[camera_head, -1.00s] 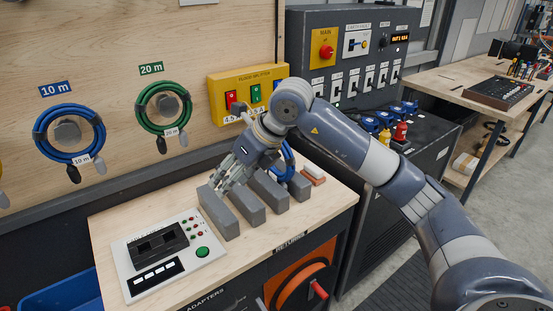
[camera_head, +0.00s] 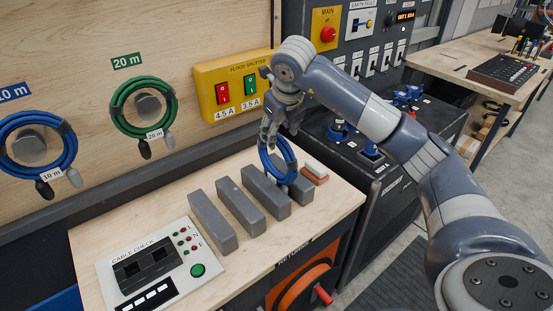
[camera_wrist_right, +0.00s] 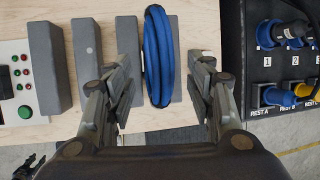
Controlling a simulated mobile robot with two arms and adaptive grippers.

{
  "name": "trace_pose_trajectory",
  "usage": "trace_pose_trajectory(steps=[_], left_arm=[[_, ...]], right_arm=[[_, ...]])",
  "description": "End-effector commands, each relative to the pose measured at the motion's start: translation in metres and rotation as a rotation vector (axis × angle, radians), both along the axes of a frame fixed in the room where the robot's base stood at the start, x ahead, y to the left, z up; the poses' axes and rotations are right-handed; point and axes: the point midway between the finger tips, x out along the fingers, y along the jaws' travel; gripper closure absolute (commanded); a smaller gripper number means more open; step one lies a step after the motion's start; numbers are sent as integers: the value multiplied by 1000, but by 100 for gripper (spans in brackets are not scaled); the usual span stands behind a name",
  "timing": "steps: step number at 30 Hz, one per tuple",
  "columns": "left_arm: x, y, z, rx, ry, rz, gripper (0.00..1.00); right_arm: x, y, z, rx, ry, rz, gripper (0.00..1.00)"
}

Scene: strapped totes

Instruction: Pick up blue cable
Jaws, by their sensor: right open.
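A coiled blue cable (camera_head: 279,160) stands on edge among the grey blocks on the bench. In the right wrist view the blue cable (camera_wrist_right: 158,55) runs lengthwise between two grey blocks. My right gripper (camera_head: 270,132) is at the top of this coil, pointing down. In the right wrist view its fingers (camera_wrist_right: 165,65) are spread wide, with the coil between their lines; I cannot tell if they touch it. Another blue cable coil (camera_head: 38,143) hangs on the wall under a 10 m label.
Several grey blocks (camera_head: 238,205) stand in a row. A cable check panel (camera_head: 150,262) lies left of them. A green coil (camera_head: 144,107) hangs on the wall beside a yellow splitter box (camera_head: 236,85). A black plug cabinet (camera_wrist_right: 280,60) stands close on the right.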

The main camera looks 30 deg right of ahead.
Motion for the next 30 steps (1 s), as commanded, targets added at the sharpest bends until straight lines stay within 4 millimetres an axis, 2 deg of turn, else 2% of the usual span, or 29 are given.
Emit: trace_pose_trajectory(steps=[1,4,9,14,17,22,28,29,30], left_arm=[[-8,2,1,2,11,0,60],[-13,2,6,3,18,0,60],[7,0,24,0,-11,0,60],[30,-4,29,-8,-49,1,60],[32,-7,29,-11,-50,2,60],[23,-8,27,-12,-35,3,60],[9,-7,26,-10,-15,3,60],[8,-7,26,-9,-13,3,60],[7,-7,26,-9,-12,3,60]], right_arm=[[1,-1,-2,0,1,0,50],[4,-2,-9,0,3,-1,50],[13,-7,-29,0,5,0,50],[21,-9,-47,1,1,1,50],[22,-10,-51,0,-1,2,50],[22,-10,-51,0,-1,2,50],[22,-10,-51,1,-1,1,96],[22,-10,-51,1,-1,1,100],[22,-10,-50,1,-1,1,100]])
